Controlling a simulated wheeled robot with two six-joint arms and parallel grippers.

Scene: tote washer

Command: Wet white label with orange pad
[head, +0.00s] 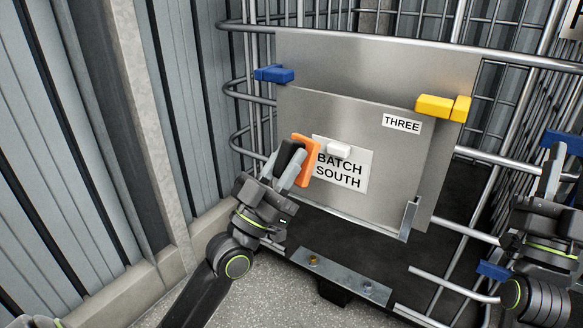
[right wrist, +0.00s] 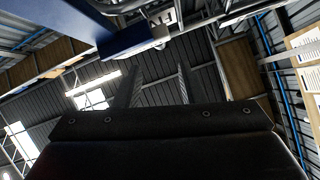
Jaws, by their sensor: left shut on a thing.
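The white label (head: 342,180) reads BATCH SOUTH and sits on a grey metal plate (head: 390,165) hung on a wire cage. A small white block (head: 339,150) projects from its upper part. My left gripper (head: 293,165) is shut on the dark back of the orange pad (head: 310,168). The pad is upright at the label's left edge and overlaps it in the head view; I cannot tell whether they touch. My right gripper (head: 551,170) is at the far right, away from the label. In the right wrist view its two fingers (right wrist: 158,85) stand apart with nothing between them.
A smaller label (head: 402,123) reads THREE. A blue clip (head: 274,74) and a yellow clip (head: 443,107) are at the plate's upper sides. Cage rails (head: 470,232) surround it. A ribbed wall (head: 95,130) and grey post stand close on the left.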

